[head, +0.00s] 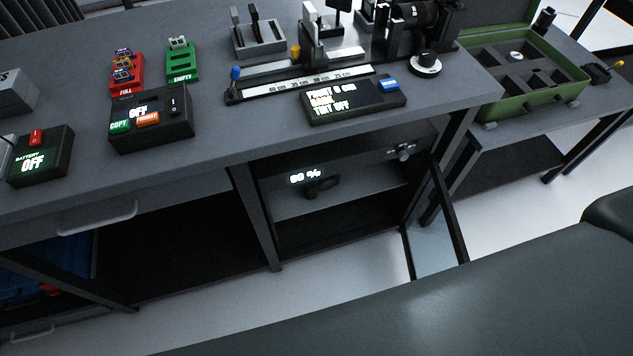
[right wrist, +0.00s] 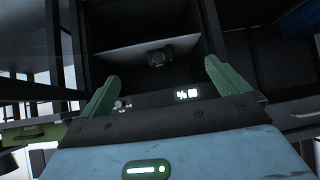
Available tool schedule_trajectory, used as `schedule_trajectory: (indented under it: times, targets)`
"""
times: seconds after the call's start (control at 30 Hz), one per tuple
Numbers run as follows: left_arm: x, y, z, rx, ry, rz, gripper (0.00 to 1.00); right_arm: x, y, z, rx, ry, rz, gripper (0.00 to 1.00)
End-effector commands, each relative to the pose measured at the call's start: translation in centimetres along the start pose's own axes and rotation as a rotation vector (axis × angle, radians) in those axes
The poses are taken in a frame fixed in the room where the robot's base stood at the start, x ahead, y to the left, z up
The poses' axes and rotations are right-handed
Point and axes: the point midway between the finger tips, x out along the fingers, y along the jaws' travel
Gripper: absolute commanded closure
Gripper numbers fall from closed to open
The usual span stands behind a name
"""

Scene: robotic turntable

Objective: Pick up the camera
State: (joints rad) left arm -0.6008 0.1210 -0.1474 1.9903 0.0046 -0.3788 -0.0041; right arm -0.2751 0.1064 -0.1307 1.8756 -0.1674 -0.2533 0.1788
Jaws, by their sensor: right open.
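A small black camera (head: 320,187) sits on the shelf inside the open dark cabinet under the long table. It also shows in the right wrist view (right wrist: 160,58), where the picture is upside down. My right gripper (right wrist: 161,70) is open, with its two green fingers spread wide. The camera appears between and beyond the fingertips, apart from them, and nothing is held. My left gripper is in neither view. A larger black camera-like device with a lens (head: 408,18) stands on the tabletop at the back.
A lit percent display (head: 305,176) is at the cabinet's upper front edge. The cabinet's glass door (head: 437,235) hangs open at the right. The tabletop above holds a control box (head: 352,100) and several other devices. A green case (head: 530,75) stands open at the right.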

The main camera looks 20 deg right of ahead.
Motion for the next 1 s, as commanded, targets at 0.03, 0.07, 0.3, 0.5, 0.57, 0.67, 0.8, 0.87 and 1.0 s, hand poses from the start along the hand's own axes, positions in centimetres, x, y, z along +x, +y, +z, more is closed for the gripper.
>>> schedule_trajectory:
  times: [0.03,0.07,0.3,0.5,0.57,0.67,0.8,0.87,1.0]
  targets:
    - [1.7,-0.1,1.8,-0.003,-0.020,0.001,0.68,2.6,0.3,1.0,0.001,0.021,0.007,0.00]
    - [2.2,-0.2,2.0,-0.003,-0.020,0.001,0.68,3.8,0.6,0.8,0.000,0.039,0.012,0.00]
    - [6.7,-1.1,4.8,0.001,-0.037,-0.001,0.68,12.6,2.2,-1.6,0.001,0.198,0.039,0.00]
    - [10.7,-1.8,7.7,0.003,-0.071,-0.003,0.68,19.5,3.4,-4.4,0.001,0.333,0.050,0.00]
    - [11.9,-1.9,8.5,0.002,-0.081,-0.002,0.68,21.5,3.7,-5.2,0.000,0.372,0.052,0.00]
    - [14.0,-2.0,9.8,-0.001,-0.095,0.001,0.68,24.9,4.2,-6.6,0.000,0.436,0.051,0.00]
    - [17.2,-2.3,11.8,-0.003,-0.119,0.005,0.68,29.6,4.8,-8.4,-0.001,0.521,0.047,0.00]
    - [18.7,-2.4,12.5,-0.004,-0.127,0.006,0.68,31.4,5.0,-9.2,-0.002,0.556,0.043,0.00]
    - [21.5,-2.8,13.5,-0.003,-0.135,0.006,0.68,35.0,5.3,-11.0,-0.001,0.627,0.031,0.00]
